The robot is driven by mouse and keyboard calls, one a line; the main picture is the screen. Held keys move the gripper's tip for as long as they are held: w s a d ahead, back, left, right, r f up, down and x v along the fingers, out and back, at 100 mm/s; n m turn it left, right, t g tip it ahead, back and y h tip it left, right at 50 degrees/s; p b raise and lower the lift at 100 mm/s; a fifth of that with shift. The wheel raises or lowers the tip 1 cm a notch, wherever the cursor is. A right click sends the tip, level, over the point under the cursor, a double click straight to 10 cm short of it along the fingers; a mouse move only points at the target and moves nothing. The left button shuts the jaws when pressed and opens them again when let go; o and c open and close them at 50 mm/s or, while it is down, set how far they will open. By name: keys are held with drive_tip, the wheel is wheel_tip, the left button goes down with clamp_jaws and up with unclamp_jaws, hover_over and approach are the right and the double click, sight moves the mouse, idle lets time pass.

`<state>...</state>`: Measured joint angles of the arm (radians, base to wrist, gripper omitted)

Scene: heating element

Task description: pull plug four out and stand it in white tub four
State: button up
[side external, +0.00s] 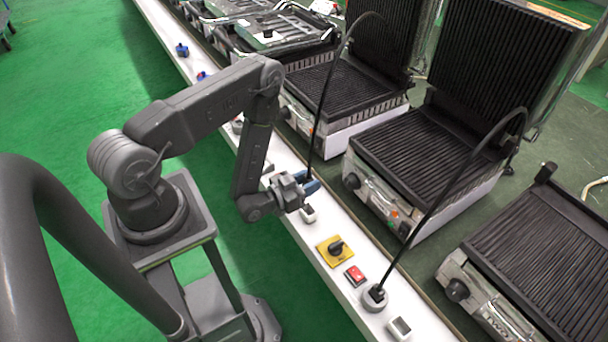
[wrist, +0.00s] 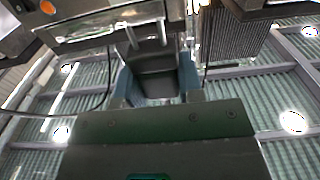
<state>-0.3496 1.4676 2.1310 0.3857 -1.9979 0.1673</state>
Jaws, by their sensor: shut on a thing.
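My gripper (side external: 311,184) is at the white bench strip, its blue fingers closed around the lower end of a black cable (side external: 318,120) that arches down from the second grill. In the wrist view, a dark plug (wrist: 155,75) sits between the two blue fingers of my gripper (wrist: 157,84). The fingers mostly hide the plug in the side view, so I cannot tell whether it touches a socket. A small white tub (side external: 308,214) stands on the strip just below the gripper. Another white tub (side external: 399,328) is at the near end. I can read no numbers on plugs or tubs.
Another black plug (side external: 375,297) with an arching cable stands on the strip. Between it and my gripper are a yellow plate with a black knob (side external: 336,249) and a red switch (side external: 355,275). Ribbed grills (side external: 425,150) line the right side. Green floor (side external: 320,300) is clear.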

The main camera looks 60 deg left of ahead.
hover_over(308, 203)
drive_tip(key=s+d, duration=0.1)
drive_tip(key=d, duration=0.1)
drive_tip(key=shift+s+f, duration=0.15)
drive_tip(key=shift+f, duration=2.7)
drive_tip(key=shift+f, duration=2.35)
drive_tip(key=o, duration=1)
drive_tip(key=shift+r, duration=0.1)
drive_tip(key=shift+r, duration=0.3)
wheel_tip(308, 203, up, 3)
drive_tip(key=shift+f, duration=0.1)
drive_tip(key=s+a+r, duration=0.6)
drive_tip(key=a+r, duration=0.1)
drive_tip(key=a, duration=0.2)
drive_tip(key=shift+s+a+r, duration=0.25)
drive_tip(key=shift+s, duration=0.1)
